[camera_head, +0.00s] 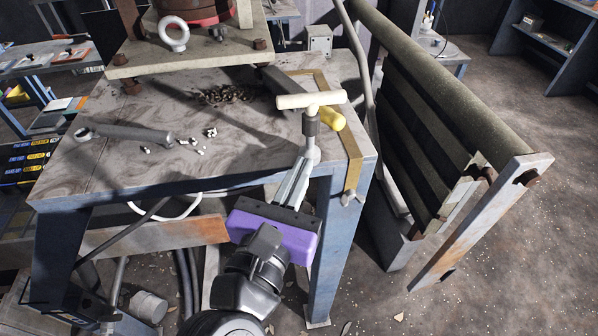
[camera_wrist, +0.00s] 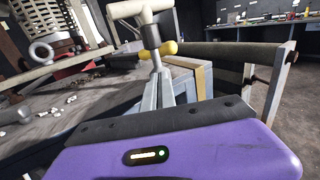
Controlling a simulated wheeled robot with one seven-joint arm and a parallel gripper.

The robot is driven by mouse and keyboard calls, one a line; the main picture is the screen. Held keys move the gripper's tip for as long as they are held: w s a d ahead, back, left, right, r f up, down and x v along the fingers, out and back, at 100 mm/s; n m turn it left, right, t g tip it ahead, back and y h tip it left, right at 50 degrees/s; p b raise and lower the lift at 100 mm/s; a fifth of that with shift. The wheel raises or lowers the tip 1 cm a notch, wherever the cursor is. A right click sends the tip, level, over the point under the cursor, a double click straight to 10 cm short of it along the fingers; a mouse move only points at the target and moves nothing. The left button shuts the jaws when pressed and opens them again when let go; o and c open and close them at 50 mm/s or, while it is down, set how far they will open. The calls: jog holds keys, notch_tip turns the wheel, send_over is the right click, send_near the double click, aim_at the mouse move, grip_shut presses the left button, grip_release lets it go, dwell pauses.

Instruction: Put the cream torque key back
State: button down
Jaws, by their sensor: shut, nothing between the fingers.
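The cream torque key (camera_head: 311,100) has a T-shaped handle and stands upright near the table's right front corner. It also shows at the top of the wrist view (camera_wrist: 140,9), with its pale shaft running down. My gripper (camera_head: 309,148) is shut and empty. Its fingertips (camera_wrist: 161,76) point at the key's lower part and overlap it in both views. I cannot tell whether they touch it. The key's lower end is hidden by the fingers. A yellow handle (camera_head: 331,118) lies just behind the key.
The worktable (camera_head: 240,150) holds a grey wrench (camera_head: 125,132), loose pale bits and a pile of dark bits (camera_head: 225,95). A machine with an eye bolt (camera_head: 174,35) stands at the back. A large framed roller (camera_head: 450,95) blocks the right side.

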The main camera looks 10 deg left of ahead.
aim_at(313, 145)
jog(key=x, duration=0.7)
jog(key=shift+w+p, duration=0.1)
jog(key=shift+p, duration=0.25)
